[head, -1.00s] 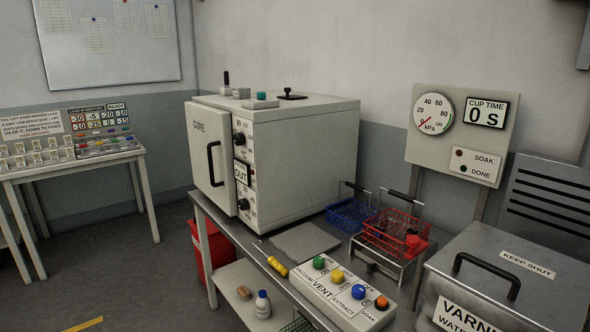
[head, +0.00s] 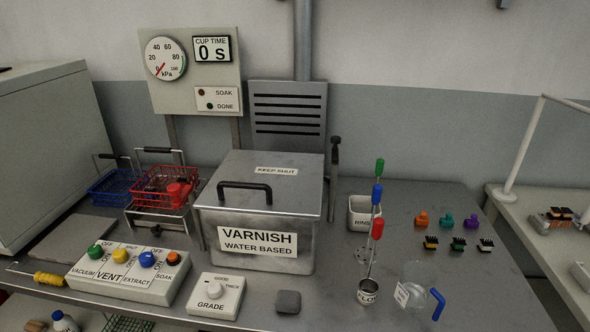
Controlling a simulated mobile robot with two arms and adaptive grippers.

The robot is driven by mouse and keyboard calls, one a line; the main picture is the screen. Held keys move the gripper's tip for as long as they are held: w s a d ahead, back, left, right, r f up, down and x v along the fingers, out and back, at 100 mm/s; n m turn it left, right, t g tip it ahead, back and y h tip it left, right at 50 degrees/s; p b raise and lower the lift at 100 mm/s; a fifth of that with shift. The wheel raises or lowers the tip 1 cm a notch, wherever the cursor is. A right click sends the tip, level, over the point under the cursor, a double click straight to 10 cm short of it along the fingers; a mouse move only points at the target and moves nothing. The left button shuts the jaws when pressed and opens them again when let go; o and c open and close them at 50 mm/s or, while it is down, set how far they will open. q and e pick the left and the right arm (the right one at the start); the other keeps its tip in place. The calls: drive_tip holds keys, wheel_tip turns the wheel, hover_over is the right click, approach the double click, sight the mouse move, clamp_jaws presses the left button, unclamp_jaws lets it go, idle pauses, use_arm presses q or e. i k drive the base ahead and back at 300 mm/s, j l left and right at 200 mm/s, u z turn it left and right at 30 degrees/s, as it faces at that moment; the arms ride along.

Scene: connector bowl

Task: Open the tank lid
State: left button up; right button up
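The varnish tank (head: 298,262) is a square metal box on the bench in the middle of the head view. Its front label reads VARNISH WATER BASED. Its flat metal lid (head: 295,187) is shut, with a KEEP SHUT label and a black bar handle (head: 246,186) near the front left. Neither of my grippers is in view.
Left of the tank are a red basket (head: 150,186) on a stand, a blue basket (head: 110,189) and a button box (head: 130,280). In front is a grade dial (head: 210,302). Right are a rinse pot (head: 360,217), colored-handled tools, a blue-handled jug (head: 415,285) and small connectors.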

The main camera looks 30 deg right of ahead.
sight(277, 183)
drive_tip(key=l+z, duration=0.1)
drive_tip(key=z, duration=0.75)
